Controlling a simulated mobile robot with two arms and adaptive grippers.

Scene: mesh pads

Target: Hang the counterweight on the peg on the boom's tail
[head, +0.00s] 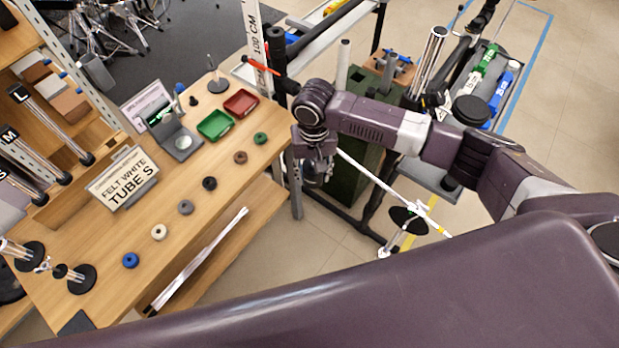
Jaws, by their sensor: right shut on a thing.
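My right gripper (318,160) hangs fingers-down just off the right edge of the wooden table, beside the left end of the boom. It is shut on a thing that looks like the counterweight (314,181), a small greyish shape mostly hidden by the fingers. The boom (368,174) is a thin white rod with a yellow band, slanting down to the right. A stand with a round dark disc (408,220) is near its lower right part. The peg on the tail cannot be made out. My left gripper is not in view.
The wooden table (205,240) carries a row of several coloured rings (185,207), a green tray (215,124), a red tray (241,102) and a sign (124,180). A dark green cabinet (352,178) stands behind the boom. Open floor (320,240) lies below the gripper.

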